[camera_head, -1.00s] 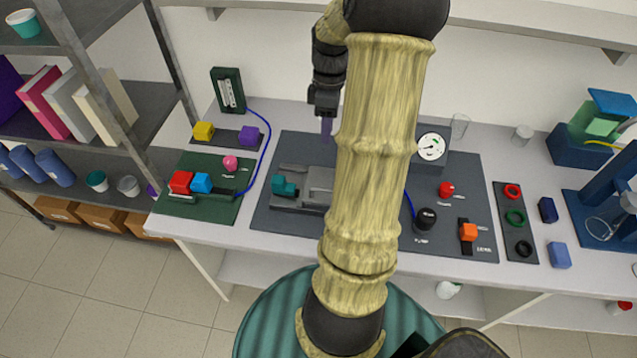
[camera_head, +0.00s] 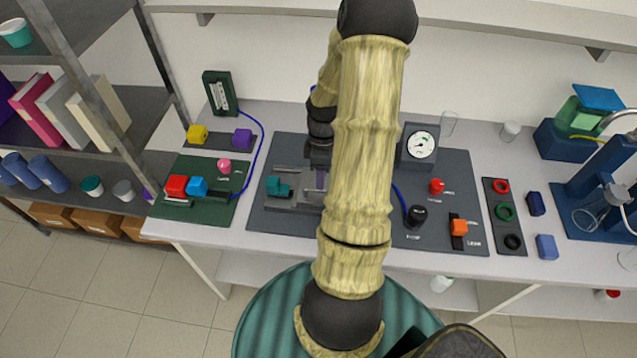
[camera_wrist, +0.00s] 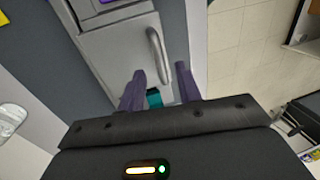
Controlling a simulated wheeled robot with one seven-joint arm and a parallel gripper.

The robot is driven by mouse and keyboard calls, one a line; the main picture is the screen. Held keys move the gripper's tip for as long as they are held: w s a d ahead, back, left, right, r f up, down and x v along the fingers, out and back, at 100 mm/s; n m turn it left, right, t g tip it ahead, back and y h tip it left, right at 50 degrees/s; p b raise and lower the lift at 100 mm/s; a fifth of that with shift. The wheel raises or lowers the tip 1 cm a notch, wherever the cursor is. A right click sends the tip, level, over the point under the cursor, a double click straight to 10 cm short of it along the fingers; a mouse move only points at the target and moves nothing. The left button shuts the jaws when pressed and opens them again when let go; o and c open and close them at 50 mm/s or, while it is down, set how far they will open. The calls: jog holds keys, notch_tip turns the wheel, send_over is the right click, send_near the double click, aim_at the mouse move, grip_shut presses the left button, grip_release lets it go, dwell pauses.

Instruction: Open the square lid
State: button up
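The grey square lid (camera_wrist: 125,45) shows in the wrist view as a flat grey panel with a raised, bent grey handle (camera_wrist: 158,55). In the head view, the low grey fixture (camera_head: 290,203) is on the dark board, partly hidden behind my arm. My gripper (camera_wrist: 160,68) has two purple fingers, spread apart with nothing clasped. In the wrist view the handle appears between the fingertips; whether they touch it I cannot tell. A teal part (camera_wrist: 154,97) shows between the fingers. In the head view, my gripper (camera_head: 320,180) is just above the fixture, right of the teal block (camera_head: 278,186).
A pressure gauge (camera_head: 422,146) stands behind my arm on the right. A black pump knob (camera_head: 416,214), a red button (camera_head: 437,186) and an orange switch (camera_head: 459,227) are right of my arm. A green board (camera_head: 222,205) with coloured blocks lies to the left.

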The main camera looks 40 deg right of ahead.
jog(key=shift+s+a+f, duration=0.1)
jog(key=shift+a+f, duration=0.05)
jog(key=shift+f, duration=0.75)
jog(key=shift+s+a+f, duration=0.1)
jog(key=shift+f, duration=0.75)
jog(key=shift+c, duration=0.2)
